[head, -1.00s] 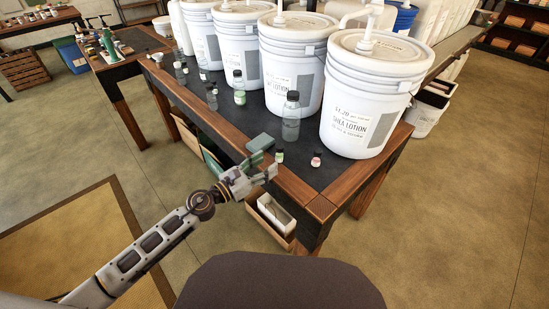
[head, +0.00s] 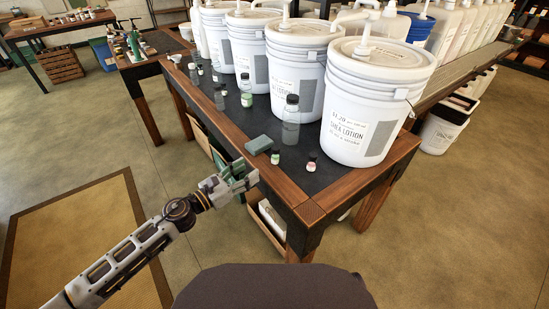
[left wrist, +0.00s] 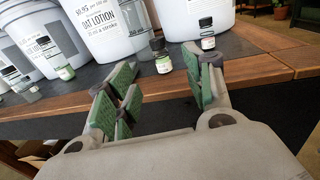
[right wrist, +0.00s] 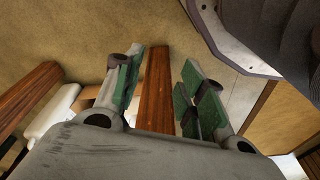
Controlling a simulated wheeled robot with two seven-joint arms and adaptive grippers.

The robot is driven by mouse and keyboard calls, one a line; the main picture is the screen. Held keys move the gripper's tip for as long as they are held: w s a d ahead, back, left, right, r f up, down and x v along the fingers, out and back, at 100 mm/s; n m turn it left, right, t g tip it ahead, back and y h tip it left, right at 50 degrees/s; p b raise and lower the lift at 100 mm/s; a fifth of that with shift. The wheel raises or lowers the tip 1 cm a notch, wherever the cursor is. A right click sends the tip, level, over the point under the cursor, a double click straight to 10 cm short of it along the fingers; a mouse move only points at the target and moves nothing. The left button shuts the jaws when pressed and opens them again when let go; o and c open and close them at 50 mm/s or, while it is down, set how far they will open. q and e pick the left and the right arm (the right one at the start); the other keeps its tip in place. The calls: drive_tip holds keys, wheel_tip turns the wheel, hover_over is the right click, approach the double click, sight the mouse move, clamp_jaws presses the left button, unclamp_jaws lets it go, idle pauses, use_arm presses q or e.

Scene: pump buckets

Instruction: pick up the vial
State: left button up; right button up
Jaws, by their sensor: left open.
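Two small dark-capped vials stand upright near the front corner of the black-topped table: a green-labelled vial (head: 275,157) and a pink-labelled vial (head: 312,163). The task does not say which is meant. In the left wrist view, the green-labelled vial (left wrist: 162,58) shows ahead between the fingers, and another small vial (left wrist: 207,34) stands beyond the right finger. My left gripper (head: 237,181) is open and empty at the table's front edge, left of both vials and apart from them. My right gripper (right wrist: 158,88) is open and empty over the floor, away from the vials.
A taller clear bottle (head: 291,122) stands behind. Large white lotion buckets (head: 372,102) line the table's back. More small bottles (head: 246,92) stand farther left. The wooden table edge (head: 290,195) is close.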

sight(274, 153)
use_arm(q)
drive_tip(key=shift+d, duration=0.1)
drive_tip(key=p+x, duration=0.1)
drive_tip(key=x, duration=0.5)
drive_tip(key=shift+x, duration=1.15)
drive_tip(key=shift+w, duration=0.1)
use_arm(e)
drive_tip(key=f, duration=0.1)
drive_tip(key=d+f, duration=0.1)
drive_tip(key=f, duration=0.1)
drive_tip(key=shift+s+f, duration=0.2)
drive_tip(key=shift+w, duration=0.1)
use_arm(q)
drive_tip(key=shift+w+d, duration=0.1)
